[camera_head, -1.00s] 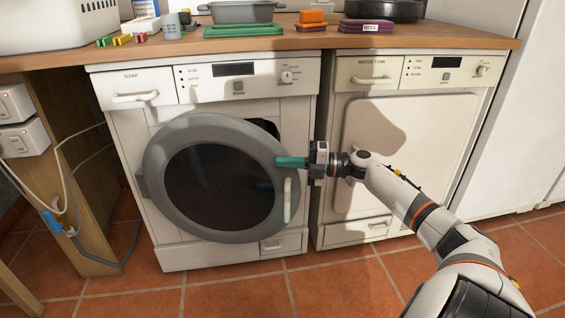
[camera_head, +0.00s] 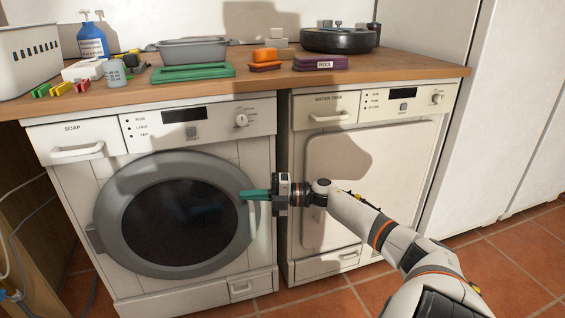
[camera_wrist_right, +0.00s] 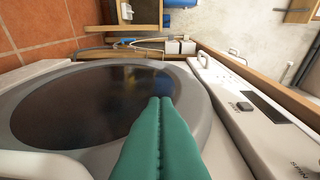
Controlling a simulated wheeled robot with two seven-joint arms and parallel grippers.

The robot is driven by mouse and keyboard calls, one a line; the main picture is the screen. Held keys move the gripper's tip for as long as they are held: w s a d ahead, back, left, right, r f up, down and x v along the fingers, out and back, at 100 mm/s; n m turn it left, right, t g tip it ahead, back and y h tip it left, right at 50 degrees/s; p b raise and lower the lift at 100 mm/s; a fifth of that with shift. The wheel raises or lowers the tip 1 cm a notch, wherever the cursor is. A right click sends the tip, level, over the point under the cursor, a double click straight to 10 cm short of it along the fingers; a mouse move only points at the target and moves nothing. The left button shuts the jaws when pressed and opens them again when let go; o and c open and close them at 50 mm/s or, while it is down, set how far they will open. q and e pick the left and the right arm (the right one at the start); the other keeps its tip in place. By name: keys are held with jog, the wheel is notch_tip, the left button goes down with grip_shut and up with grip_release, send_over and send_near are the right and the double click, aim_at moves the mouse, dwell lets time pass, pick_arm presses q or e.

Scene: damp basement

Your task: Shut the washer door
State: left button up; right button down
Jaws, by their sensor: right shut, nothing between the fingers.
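The washer (camera_head: 95,195) stands at the left under the wooden counter. Its round door, with a grey rim (camera_head: 118,245) and dark glass (camera_head: 180,222), lies close against the washer front; I cannot tell whether it is latched. The white door handle (camera_head: 253,218) is on the door's right side. My right gripper (camera_head: 243,194) has teal fingers, shut and empty, at the door's right edge just above the handle. In the right wrist view the shut fingers (camera_wrist_right: 160,100) reach over the door rim (camera_wrist_right: 200,112); contact is unclear. My left gripper is out of view.
A dryer (camera_head: 370,190) stands right of the washer, behind my right arm. The counter (camera_head: 240,80) above carries a white basket (camera_head: 28,60), a grey tub (camera_head: 193,50), a green tray (camera_head: 185,73) and a black round pan (camera_head: 338,40). Tiled floor (camera_head: 510,255) is free at the right.

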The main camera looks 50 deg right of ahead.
jog(key=s+d, duration=0.2)
jog(key=d, duration=0.7)
jog(key=shift+s+d, duration=0.3)
